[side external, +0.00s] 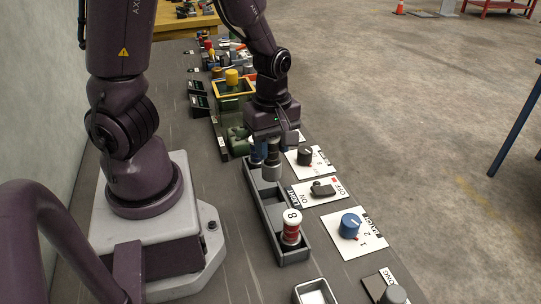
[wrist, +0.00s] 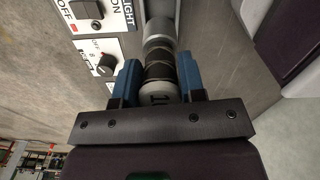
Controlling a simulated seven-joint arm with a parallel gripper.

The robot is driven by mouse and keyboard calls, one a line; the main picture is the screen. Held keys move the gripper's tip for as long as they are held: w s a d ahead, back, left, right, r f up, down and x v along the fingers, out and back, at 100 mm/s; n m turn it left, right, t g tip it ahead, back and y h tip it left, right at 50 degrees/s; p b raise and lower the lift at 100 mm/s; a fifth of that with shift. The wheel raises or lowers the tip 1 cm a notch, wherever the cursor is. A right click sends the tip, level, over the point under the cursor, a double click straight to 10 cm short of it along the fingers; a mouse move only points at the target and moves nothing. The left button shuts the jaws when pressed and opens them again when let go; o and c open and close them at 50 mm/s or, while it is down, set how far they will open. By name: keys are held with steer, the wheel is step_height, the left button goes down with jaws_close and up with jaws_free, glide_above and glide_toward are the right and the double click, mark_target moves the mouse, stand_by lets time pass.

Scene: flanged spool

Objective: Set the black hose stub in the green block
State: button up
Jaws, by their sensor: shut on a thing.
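The black hose stub (wrist: 159,68) is a spool with a dark banded middle, a grey flange at the far end and a pale numbered end face near my wrist. My gripper (wrist: 160,78) is shut on it, with one blue fingertip on each side of the dark middle. In the side external view, my gripper (side external: 266,150) points down and the stub (side external: 271,172) hangs upright over the far part of the grey tray. The green block (side external: 238,140) stands just beyond and left of my gripper, partly hidden by it. The wrist view does not show the green block.
The grey tray (side external: 278,253) holds a red-and-white spool marked 8 (side external: 291,228) in its near compartment. Switch panels with a black knob (side external: 304,156), a toggle (side external: 322,188) and a blue knob (side external: 350,224) lie along the right. A yellow-rimmed box (side external: 233,88) stands further back.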

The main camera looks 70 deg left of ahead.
steer(key=shift+a+r, duration=0.2)
steer(key=shift+r, duration=0.1)
steer(key=s+a+r+n, duration=0.2)
steer(key=s+a+n, duration=0.25)
steer(key=a, duration=0.25)
steer(key=s+a+r+n, duration=0.2)
steer(key=s+a+n, duration=0.25)
steer(key=a, duration=0.25)
steer(key=shift+w+a+f, duration=1.5)
steer(key=shift+a+f, duration=0.3)
steer(key=shift+f, duration=0.4)
steer(key=shift+w+a+f, duration=1.55)
steer(key=shift+a+f, duration=0.2)
steer(key=shift+f, duration=0.5)
steer(key=shift+w+a+f, duration=1.5)
steer(key=shift+a+f, duration=0.3)
steer(key=shift+f, duration=0.4)
steer(key=shift+f, duration=0.3)
steer(key=o, duration=1.1)
